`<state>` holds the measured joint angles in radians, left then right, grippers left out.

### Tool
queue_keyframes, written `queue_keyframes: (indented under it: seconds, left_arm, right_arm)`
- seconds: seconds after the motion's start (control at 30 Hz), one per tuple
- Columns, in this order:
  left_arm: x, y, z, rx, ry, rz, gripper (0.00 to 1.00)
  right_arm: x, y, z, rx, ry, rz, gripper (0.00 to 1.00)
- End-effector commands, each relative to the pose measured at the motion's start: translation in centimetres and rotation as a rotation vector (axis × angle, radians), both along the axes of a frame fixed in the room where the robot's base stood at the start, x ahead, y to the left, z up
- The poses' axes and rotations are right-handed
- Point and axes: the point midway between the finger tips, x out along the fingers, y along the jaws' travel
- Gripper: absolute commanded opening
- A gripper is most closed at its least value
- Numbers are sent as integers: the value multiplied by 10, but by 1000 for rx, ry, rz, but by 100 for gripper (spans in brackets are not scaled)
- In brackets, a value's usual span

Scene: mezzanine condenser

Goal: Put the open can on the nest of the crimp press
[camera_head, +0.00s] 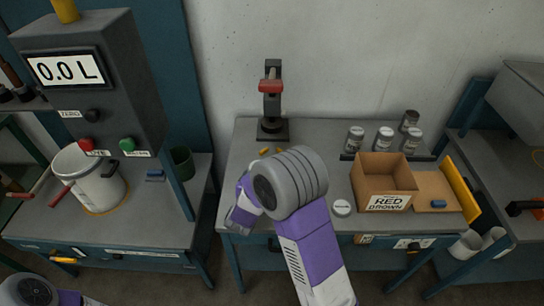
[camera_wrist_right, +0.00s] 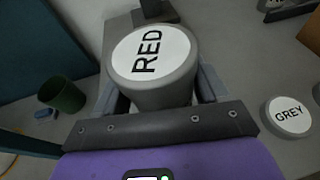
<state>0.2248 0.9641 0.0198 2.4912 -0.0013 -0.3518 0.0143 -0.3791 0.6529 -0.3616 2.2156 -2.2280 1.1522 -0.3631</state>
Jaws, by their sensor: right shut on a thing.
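In the right wrist view, my right gripper (camera_wrist_right: 155,100) is shut on a grey cylindrical can (camera_wrist_right: 155,92) with a white top marked RED. Whether the can is open cannot be told. In the head view, my right gripper (camera_head: 240,218) is over the front left of the middle table, and my own arm hides the can. The crimp press (camera_head: 271,95), a dark column with a red handle, stands at the back of this table. Its dark base (camera_head: 272,132) is beyond the gripper; nothing is seen on it. My left gripper is out of view.
A round GREY-marked piece (camera_wrist_right: 290,115) lies on the middle table (camera_head: 325,235), left of an open box marked RED BROWN (camera_head: 385,183). Several labelled cans (camera_head: 355,138) stand behind the box. A white pot (camera_head: 88,178) and green cup (camera_head: 182,163) are on the left bench.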

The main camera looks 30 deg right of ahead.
Motion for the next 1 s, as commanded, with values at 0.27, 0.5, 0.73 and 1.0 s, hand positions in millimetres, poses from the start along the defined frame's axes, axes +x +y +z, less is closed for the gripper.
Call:
queue_keyframes:
  seconds: [0.27, 0.5, 0.73, 1.0]
  left_arm:
    - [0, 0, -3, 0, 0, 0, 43]
    - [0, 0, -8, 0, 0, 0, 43]
    - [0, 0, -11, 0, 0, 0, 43]
    - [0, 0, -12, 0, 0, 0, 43]
  right_arm:
    - [31, -34, -2, 1, -6, -33, 29]
    - [76, -76, -2, 0, -5, -29, 29]
    - [114, -111, -2, 0, -4, -29, 29]
    - [129, -124, -1, 1, -2, -27, 29]
